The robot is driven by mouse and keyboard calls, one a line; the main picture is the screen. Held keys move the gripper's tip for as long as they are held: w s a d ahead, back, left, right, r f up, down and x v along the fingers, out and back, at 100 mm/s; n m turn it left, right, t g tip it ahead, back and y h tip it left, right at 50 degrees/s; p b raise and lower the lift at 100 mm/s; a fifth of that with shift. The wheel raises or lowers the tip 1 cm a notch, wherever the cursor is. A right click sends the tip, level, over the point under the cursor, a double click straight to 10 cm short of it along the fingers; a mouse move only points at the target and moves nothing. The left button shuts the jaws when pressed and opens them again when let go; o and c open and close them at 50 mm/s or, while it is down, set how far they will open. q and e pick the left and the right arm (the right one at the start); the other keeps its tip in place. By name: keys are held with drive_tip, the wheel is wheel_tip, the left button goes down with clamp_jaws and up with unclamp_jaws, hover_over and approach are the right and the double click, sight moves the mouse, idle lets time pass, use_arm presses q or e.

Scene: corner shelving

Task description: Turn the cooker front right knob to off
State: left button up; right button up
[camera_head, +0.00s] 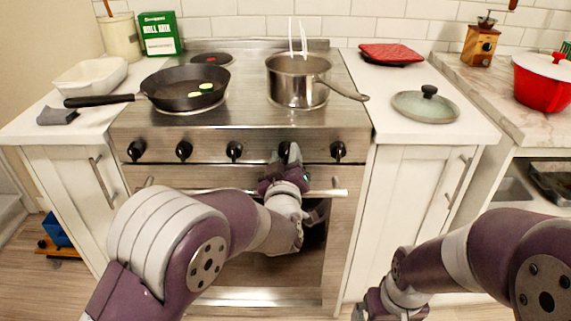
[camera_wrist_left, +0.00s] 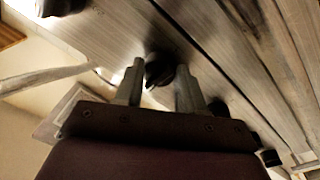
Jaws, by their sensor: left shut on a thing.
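The cooker (camera_head: 205,125) has a row of several black knobs on its steel front panel. My left gripper (camera_head: 288,158) is at the fourth knob from the left (camera_head: 284,148), which it partly hides. In the left wrist view this black knob (camera_wrist_left: 160,68) sits between the two grey fingers of the left gripper (camera_wrist_left: 158,82), and the jaws are shut on it. The rightmost knob (camera_head: 338,151) is free, just right of the gripper. The knob's pointer mark is too small to read. My right gripper (camera_head: 378,305) is low at the bottom edge, its fingers unclear.
A frying pan (camera_head: 185,88) with green and yellow pieces is on the left of the hob. A steel saucepan (camera_head: 298,82) is on the right, handle pointing right. The oven handle (camera_head: 330,193) runs below the knobs, close under my left arm. A glass lid (camera_head: 425,105) lies on the right counter.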

use_arm(q)
drive_tip(key=shift+n, duration=0.5)
drive_tip(key=o, duration=1)
drive_tip(key=shift+o, duration=0.2)
drive_tip(key=s+p, duration=0.1)
drive_tip(key=s, duration=1.1)
drive_tip(key=shift+s+a+f, duration=0.25)
drive_tip(key=shift+s+f, duration=0.1)
drive_tip(key=shift+f, duration=0.05)
